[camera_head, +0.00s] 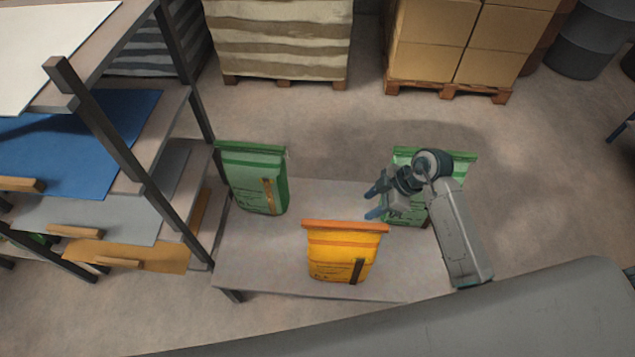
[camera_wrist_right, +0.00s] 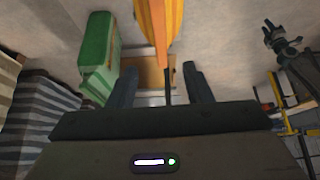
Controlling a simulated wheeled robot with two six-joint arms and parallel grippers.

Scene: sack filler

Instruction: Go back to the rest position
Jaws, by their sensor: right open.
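My right gripper (camera_head: 372,201) is open and empty, beside the right-hand green sack (camera_head: 400,212) and partly in front of it. Its two dark fingers (camera_wrist_right: 160,88) show apart in the right wrist view. An orange-yellow sack (camera_head: 342,250) stands at the front middle of the grey table, also in the right wrist view (camera_wrist_right: 160,20), beyond the fingers. Another green sack (camera_head: 258,180) stands at the table's left. A dark gripper-like shape (camera_wrist_right: 285,42) at the upper right of the wrist view looks like my left gripper; its jaws are unclear. My left arm is not in the head view.
A shelf rack (camera_head: 130,170) with coloured sheets stands left of the table (camera_head: 250,250). Pallets with stacked sacks (camera_head: 280,40) and cardboard boxes (camera_head: 435,25) stand behind, with dark barrels (camera_head: 590,40) at the back right. The floor (camera_head: 560,190) right of the table is clear.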

